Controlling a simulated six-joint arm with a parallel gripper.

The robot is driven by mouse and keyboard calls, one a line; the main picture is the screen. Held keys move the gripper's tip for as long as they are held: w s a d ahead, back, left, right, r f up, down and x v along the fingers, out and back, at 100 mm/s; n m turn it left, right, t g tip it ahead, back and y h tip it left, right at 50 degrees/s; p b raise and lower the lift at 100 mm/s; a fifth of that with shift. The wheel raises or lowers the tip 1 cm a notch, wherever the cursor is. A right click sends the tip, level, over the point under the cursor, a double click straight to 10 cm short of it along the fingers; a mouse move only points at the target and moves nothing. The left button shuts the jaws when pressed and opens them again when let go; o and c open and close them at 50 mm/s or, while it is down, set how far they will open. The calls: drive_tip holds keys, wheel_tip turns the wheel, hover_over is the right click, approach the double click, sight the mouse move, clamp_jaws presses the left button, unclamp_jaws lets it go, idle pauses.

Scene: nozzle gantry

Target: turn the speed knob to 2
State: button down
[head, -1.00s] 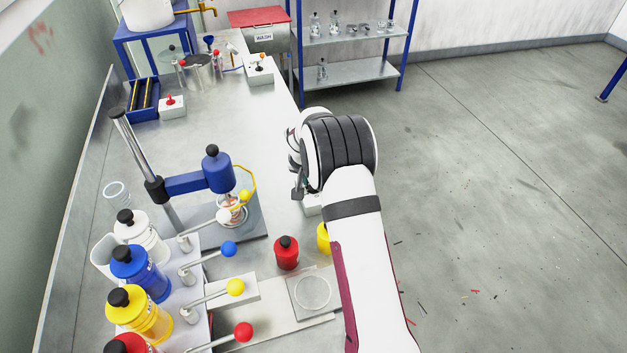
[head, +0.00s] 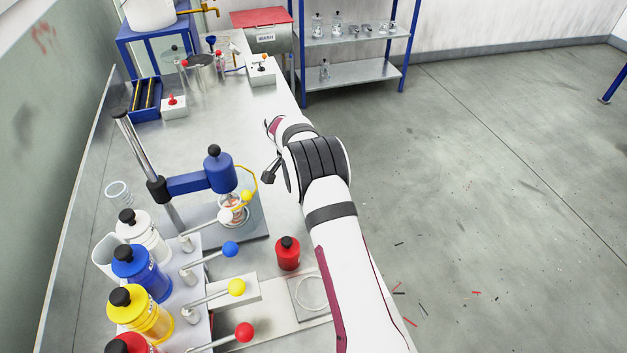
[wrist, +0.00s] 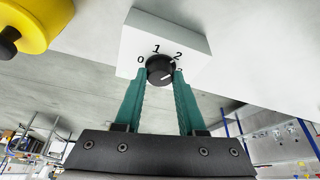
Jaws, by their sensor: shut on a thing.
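The speed knob (wrist: 157,66) is a small black dial on the face of a white box (wrist: 150,38) in the wrist view. The printed marks 0, 1 and 2 show around it, and another mark at its right is partly covered by a fingertip. A white line on the knob lies low and to the right, toward that covered mark rather than the 2. My gripper (wrist: 160,75) has its two green fingers shut on the knob, one on each side. In the head view my arm hides the fingers, the knob and the box.
A red bottle (head: 287,253) stands left of my forearm. The stirrer stand with its blue motor (head: 220,172) is left of my wrist. Levers with blue (head: 230,249), yellow (head: 236,287) and red (head: 243,332) balls are nearer.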

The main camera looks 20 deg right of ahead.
idle(0.5)
drive_tip(key=c, duration=0.5)
unclamp_jaws()
drive_tip(key=v, duration=1.5)
drive_tip(key=shift+r, duration=0.4)
drive_tip(key=shift+a, duration=0.15)
